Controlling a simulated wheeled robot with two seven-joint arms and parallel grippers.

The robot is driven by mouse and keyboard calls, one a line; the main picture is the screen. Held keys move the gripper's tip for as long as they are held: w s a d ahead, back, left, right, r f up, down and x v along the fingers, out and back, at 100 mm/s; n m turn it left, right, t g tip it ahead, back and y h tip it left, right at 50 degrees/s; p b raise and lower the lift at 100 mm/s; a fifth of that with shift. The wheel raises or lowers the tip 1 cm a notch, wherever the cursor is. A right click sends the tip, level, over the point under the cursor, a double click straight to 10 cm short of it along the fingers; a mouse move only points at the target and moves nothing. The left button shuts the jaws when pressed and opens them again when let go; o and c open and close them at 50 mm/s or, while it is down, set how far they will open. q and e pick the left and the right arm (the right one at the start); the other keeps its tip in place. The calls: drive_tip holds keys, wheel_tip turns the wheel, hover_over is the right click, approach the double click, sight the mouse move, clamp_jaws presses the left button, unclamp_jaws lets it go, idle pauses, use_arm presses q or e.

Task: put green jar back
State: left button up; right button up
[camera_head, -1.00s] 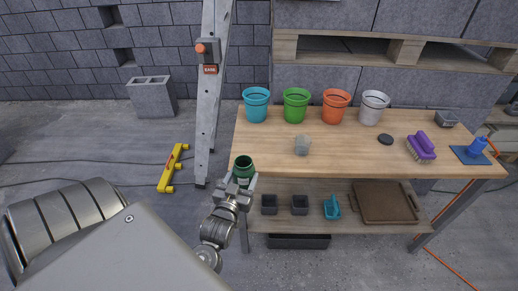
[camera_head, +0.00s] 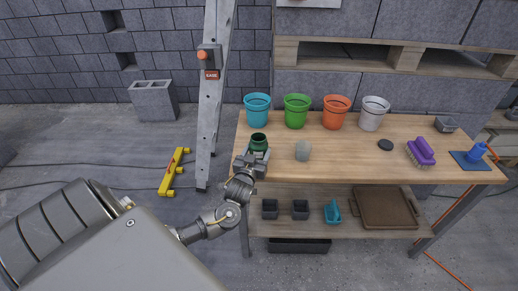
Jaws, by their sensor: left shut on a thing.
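A dark green jar (camera_head: 259,142) stands upright at the left end of the wooden workbench top, in front of the teal pot. My left gripper (camera_head: 254,156) is shut on the jar from the front side, and its fingers hide the jar's lower part. I cannot tell whether the jar's base touches the bench top. My left arm reaches in from the lower left. My right gripper is not in view.
Teal (camera_head: 257,107), green (camera_head: 297,111), orange (camera_head: 335,112) and grey (camera_head: 373,113) pots line the bench's back. A ladder (camera_head: 212,100) stands left of the workbench (camera_head: 350,160). A purple brush (camera_head: 420,151) lies right.

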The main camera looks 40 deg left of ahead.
use_arm(q)
drive_tip(key=x, duration=0.2)
drive_tip(key=shift+w+p, duration=0.25)
drive_tip(key=shift+p, duration=0.05)
drive_tip(key=shift+s+f, duration=0.1)
drive_tip(key=shift+f, duration=0.1)
drive_tip(key=shift+f, duration=0.15)
drive_tip(key=o, duration=1.1)
drive_tip(key=shift+r, duration=0.2)
drive_tip(key=v, duration=1.2)
drive_tip(key=shift+b, duration=0.3)
